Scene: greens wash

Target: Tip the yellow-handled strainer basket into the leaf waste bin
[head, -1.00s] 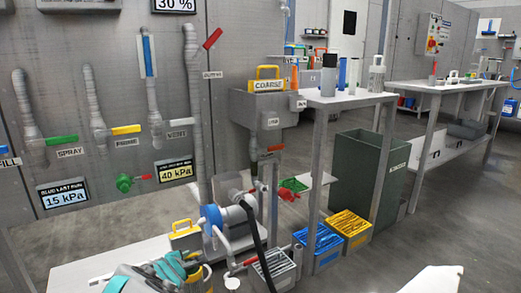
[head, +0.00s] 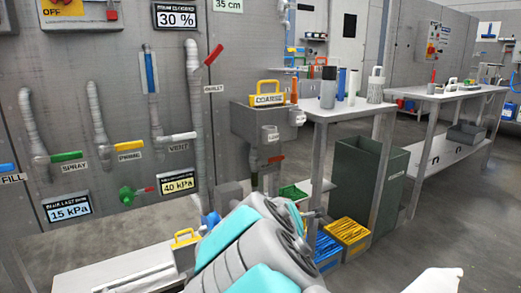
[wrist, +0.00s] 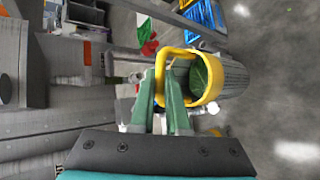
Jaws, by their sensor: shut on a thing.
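In the wrist view, my gripper (wrist: 174,98) is shut on the yellow handle of the strainer basket (wrist: 234,80). The basket has a yellow rim and a grey cylindrical body. It is tilted on its side, its mouth towards the camera, with green leaf matter visible inside. In the head view, my arm covers the lower middle, and the held basket cannot be made out. A large dark green bin (head: 370,185), probably the leaf waste bin, stands on the floor right of my arm. Its label is too small to read.
A yellow-handled unit labelled COARSE (head: 268,99) is on the wall basin. Another yellow-handled item (head: 187,238) sits on the low bench. A blue crate (head: 328,250) and a yellow crate (head: 348,232) stand before the bin. Table legs rise close by. Open floor lies at right.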

